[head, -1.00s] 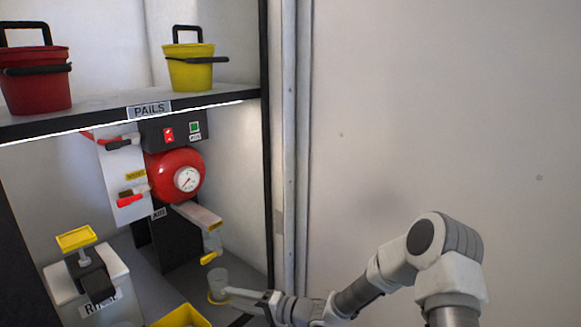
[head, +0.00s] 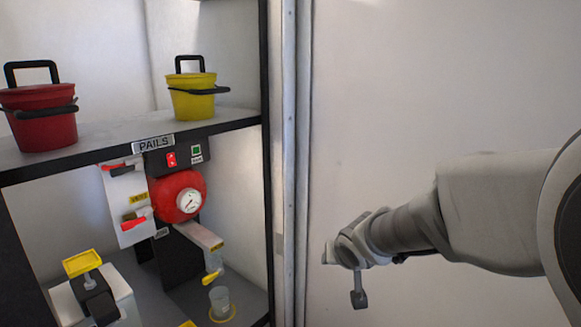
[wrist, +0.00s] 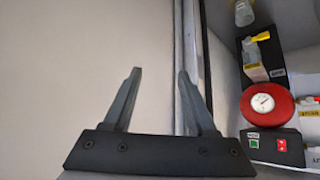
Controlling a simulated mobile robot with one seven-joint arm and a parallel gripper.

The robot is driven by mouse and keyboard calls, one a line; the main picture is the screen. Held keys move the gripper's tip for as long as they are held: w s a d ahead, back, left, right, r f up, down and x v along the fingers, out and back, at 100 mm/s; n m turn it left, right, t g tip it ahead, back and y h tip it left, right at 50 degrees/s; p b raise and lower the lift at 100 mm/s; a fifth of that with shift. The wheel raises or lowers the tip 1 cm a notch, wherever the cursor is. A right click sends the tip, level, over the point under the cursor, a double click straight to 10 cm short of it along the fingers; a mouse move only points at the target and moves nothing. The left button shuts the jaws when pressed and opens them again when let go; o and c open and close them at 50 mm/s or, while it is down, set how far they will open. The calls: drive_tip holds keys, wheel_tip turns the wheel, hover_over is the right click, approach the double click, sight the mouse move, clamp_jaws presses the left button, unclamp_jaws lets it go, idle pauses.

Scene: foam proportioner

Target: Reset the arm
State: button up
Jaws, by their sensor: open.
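My arm (head: 420,225) reaches in from the right in the head view, in front of the pale wall and outside the cabinet. My gripper shows in the wrist view (wrist: 158,76) with its two fingers apart and nothing between them. In the head view its fingers are hard to make out beyond my wrist. A clear cup (head: 219,298) stands on a yellow ring on the cabinet floor, apart from my gripper. It also shows at the top of the wrist view (wrist: 243,13).
The cabinet holds a red round tank with a gauge (head: 178,196), a black switch box (head: 180,157) and a yellow-handled spout (head: 205,240). A red pail (head: 42,122) and a yellow pail (head: 193,100) stand on the shelf (head: 95,150). The cabinet's right post (head: 266,180) separates them from my arm.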

drive_tip(key=s+d+r+g+h+p, duration=0.15)
drive_tip(key=s+d+r, duration=0.35)
drive_tip(key=s+r, duration=0.5)
drive_tip(key=s+a+g+y+p, duration=0.1)
drive_tip(key=s+p, duration=0.1)
drive_tip(key=s, duration=1.4)
drive_tip(key=shift+a+g, duration=0.15)
drive_tip(key=shift+g, duration=0.2)
